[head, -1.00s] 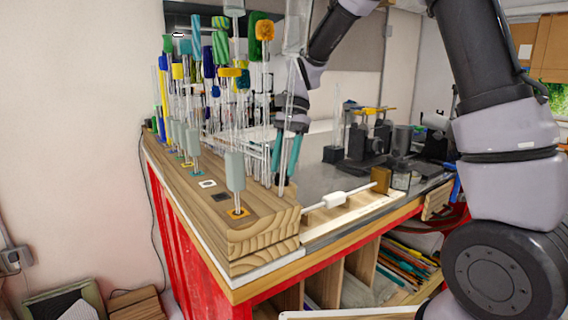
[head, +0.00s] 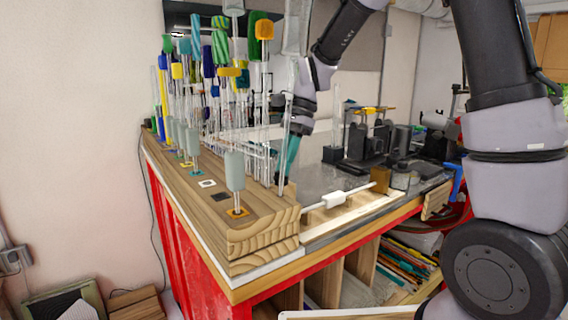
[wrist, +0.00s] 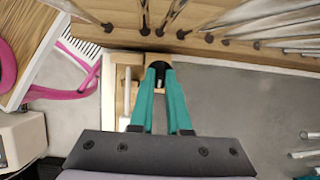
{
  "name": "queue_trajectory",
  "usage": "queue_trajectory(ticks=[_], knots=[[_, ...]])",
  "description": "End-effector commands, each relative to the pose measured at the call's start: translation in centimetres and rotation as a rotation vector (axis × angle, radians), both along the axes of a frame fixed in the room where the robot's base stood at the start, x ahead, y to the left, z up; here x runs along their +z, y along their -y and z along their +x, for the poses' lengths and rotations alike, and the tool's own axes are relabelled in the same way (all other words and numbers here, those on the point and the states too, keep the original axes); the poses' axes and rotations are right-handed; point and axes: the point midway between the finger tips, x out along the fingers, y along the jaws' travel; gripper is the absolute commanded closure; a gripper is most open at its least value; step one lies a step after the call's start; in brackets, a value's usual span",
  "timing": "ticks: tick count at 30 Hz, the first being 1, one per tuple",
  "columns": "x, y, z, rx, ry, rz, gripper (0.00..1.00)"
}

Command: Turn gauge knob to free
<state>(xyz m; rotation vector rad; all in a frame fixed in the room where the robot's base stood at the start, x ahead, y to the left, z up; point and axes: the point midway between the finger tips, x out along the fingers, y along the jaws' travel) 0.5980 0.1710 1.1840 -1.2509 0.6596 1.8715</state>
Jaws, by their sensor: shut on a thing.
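My gripper (wrist: 158,72) points down in the wrist view, its two teal fingers drawn together at the tips. They close on a small dark knob (wrist: 148,76), which is mostly hidden between and behind the tips. In the head view my gripper (head: 285,178) is down beside the right end of the wooden rod block (head: 262,228), and the knob is too small and covered to make out. The knob's marking or setting cannot be read.
Tall glass rods with coloured tops (head: 222,45) stand close on the left of my gripper. A white cylinder on a thin rod (head: 335,199) lies in front of it, ending at a brown block (head: 380,180).

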Motion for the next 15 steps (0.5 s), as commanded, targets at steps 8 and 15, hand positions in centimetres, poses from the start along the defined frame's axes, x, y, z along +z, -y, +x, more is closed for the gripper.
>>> queue_trajectory(ticks=[8, 15], knots=[[0.1, -0.01, 0.04, -0.025, 0.001, 0.001, 1.0], [0.07, -0.01, 0.03, -0.023, 0.001, 0.001, 0.55]])
